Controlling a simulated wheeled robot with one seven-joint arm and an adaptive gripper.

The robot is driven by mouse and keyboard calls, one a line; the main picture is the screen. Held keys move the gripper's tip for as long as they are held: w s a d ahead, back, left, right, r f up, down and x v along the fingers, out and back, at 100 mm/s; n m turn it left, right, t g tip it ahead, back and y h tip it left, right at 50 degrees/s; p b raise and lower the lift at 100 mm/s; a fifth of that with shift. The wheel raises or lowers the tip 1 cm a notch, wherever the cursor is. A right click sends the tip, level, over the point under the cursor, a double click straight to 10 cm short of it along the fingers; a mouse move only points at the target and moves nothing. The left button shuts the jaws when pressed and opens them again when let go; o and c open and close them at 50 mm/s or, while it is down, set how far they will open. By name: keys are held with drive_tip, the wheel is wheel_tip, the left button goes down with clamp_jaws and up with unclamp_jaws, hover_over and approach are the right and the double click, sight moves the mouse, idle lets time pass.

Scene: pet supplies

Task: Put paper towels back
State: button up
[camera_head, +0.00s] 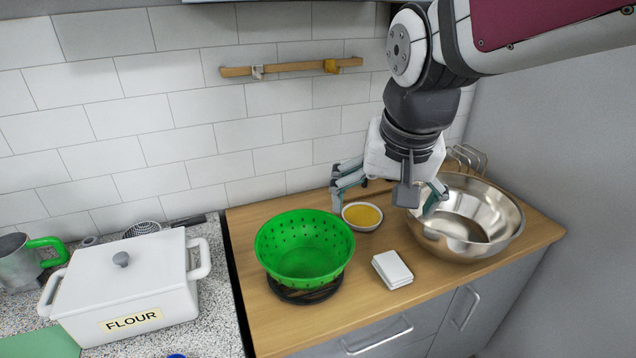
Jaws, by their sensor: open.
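A small stack of white paper towels (392,269) lies on the wooden counter, between the green colander and the steel bowl. My gripper (388,200) hangs above the counter behind the stack, with its fingers spread wide apart. It is open and appears empty. Its left finger is near the small dish of yellow contents, and its right finger overlaps the left rim of the steel bowl in the picture. I cannot tell whether it touches the bowl. No towel holder can be made out clearly.
A green colander (304,246) stands left of the towels. A steel bowl (490,226) stands right, with a wire rack (468,157) behind it. A small yellow-filled dish (362,215) sits behind. A white flour pot (130,285) is at left. A wooden rail (295,67) is on the wall.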

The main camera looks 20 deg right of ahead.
drive_tip(key=s+a+r+n+t+y, duration=0.1)
drive_tip(key=s+a+n, duration=0.3)
drive_tip(key=s, duration=0.4)
drive_tip(key=shift+r+n+t, duration=0.5)
drive_tip(key=shift+r+n, duration=0.15)
drive_tip(key=shift+n, duration=0.15)
